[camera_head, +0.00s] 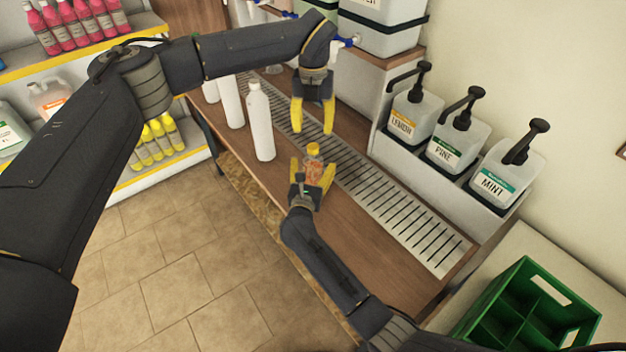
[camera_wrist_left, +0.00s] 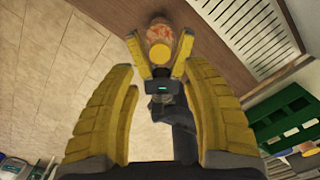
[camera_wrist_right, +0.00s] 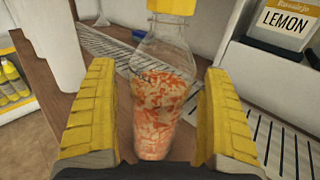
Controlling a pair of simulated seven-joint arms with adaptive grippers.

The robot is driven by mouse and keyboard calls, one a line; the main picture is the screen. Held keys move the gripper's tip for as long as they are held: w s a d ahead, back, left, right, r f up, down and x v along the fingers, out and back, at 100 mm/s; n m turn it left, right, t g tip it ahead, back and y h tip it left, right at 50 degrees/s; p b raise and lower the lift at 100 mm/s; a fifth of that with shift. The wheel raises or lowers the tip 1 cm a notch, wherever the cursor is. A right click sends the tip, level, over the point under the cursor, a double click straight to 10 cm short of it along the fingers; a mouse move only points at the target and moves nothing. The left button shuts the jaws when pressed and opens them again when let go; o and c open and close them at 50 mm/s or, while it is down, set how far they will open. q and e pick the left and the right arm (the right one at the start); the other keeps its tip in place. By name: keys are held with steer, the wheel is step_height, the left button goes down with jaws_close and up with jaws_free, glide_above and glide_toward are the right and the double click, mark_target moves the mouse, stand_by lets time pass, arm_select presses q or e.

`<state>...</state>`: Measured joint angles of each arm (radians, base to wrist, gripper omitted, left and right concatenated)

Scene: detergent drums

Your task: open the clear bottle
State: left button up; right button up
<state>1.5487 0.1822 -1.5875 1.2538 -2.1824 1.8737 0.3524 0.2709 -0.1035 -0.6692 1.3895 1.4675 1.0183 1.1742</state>
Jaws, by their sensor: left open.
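The clear bottle (camera_head: 313,163) stands upright on the wooden counter, with orange-and-white contents and a yellow cap (camera_head: 313,149). My right gripper (camera_head: 314,176) is low around the bottle, one finger on each side. In the right wrist view the bottle (camera_wrist_right: 162,95) stands between the fingers, with a small gap showing beside it. My left gripper (camera_head: 313,128) is open and empty above the bottle, pointing down and slightly behind it. In the left wrist view the cap (camera_wrist_left: 158,48) shows from above, beyond the open left fingers.
White bottles (camera_head: 260,122) stand on the counter left of the clear bottle. A metal drain grate (camera_head: 395,205) runs behind it. Pump dispensers (camera_head: 455,140) line the wall side. A green crate (camera_head: 525,312) sits at lower right.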

mark_target(313, 146)
steer(key=c, duration=1.7)
arm_select(q)
steer(key=shift+w+a+r, duration=0.1)
steer(key=shift+w+r, duration=0.15)
steer(key=shift+r, duration=0.3)
arm_select(e)
jaws_close()
arm_select(q)
steer(key=shift+a+r, duration=0.2)
steer(key=shift+r, duration=0.05)
steer(key=m, duration=0.4)
steer(key=shift+a+y, duration=0.1)
steer(key=shift+y, duration=0.2)
steer(key=m, duration=0.8)
steer(key=shift+f, duration=0.15)
steer(key=m, duration=0.7)
steer(key=shift+s+f+m, duration=0.1)
steer(key=shift+f+m, duration=0.1)
steer(key=shift+m, duration=0.1)
steer(key=m, duration=0.6)
steer(key=shift+s+f, duration=0.1)
steer(key=shift+f, duration=0.15)
steer(key=m, duration=0.4)
steer(key=shift+s+d+f, duration=0.1)
steer(key=shift+d+f, duration=0.1)
steer(key=m, duration=0.6)
steer(key=shift+d, duration=0.2)
steer(key=shift+f, duration=4)
